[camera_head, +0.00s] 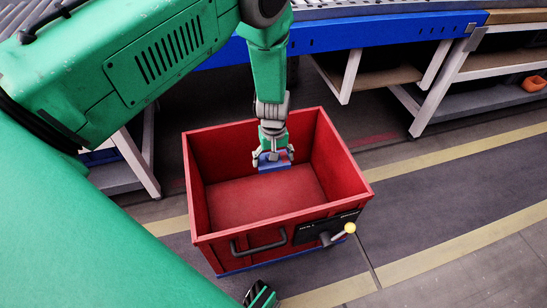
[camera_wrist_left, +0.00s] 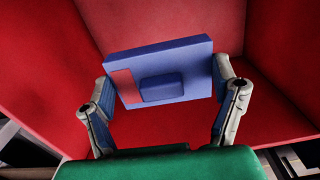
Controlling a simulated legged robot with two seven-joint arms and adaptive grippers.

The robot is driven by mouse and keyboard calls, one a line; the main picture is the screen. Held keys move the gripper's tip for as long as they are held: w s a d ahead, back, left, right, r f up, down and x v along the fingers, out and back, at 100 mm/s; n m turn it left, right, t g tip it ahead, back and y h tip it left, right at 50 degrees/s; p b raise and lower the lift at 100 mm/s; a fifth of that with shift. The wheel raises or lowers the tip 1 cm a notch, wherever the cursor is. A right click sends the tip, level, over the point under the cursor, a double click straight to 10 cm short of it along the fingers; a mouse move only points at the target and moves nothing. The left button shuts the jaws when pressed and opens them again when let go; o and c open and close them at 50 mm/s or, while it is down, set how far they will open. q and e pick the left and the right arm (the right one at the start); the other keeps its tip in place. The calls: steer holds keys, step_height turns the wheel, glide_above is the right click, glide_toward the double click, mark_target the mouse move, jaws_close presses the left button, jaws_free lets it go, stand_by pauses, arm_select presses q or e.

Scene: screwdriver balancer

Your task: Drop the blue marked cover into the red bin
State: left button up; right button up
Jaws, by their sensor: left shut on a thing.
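The blue marked cover (camera_wrist_left: 160,72) is a flat blue block with a raised blue pad and a red patch on its left side. My left gripper (camera_head: 273,157) is shut on the cover, with one finger at each end of it in the left wrist view (camera_wrist_left: 164,100). The cover also shows under the gripper in the head view (camera_head: 275,167). The red bin (camera_head: 278,212) is open at the top, and gripper and cover are over its opening. I cannot tell how far the cover is above the bin floor. My right gripper is not clearly in view.
The bin has a dark handle (camera_head: 258,242) and a lever with a yellow knob (camera_head: 349,228) on its near side. A blue-edged conveyor (camera_head: 390,33) and shelves with white legs stand behind it. Striped floor at the right is clear.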

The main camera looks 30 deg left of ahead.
mark_target(279, 163)
arm_select(q)
steer(key=shift+d+r, duration=0.3)
steer(key=shift+d, duration=0.3)
steer(key=o, duration=1.1)
steer(key=shift+d+r, duration=0.1)
steer(key=shift+d, duration=0.1)
steer(key=shift+a, duration=0.5)
steer(key=shift+r, duration=5.8)
steer(key=s+f+m+y+p, duration=0.1)
steer(key=s+f+m+p, duration=0.15)
steer(key=s, duration=0.55)
steer(key=s+f+m+y+p, duration=0.1)
steer(key=s+f+m+p, duration=0.15)
steer(key=s, duration=0.45)
steer(key=s+d+r+m+p, duration=0.1)
steer(key=s, duration=0.4)
steer(key=s+d+r+m+h+p, duration=0.1)
steer(key=s+m+p, duration=0.1)
steer(key=s, duration=0.2)
steer(key=s+d+r+m+p, duration=0.1)
steer(key=s+r+m, duration=0.1)
steer(key=s, duration=0.3)
steer(key=shift+s+d+t+h, duration=0.25)
steer(key=shift+s+t+h, duration=0.05)
steer(key=shift+s+h, duration=0.1)
arm_select(e)
step_height(279, 163, up, 9)
steer(key=d, duration=0.1)
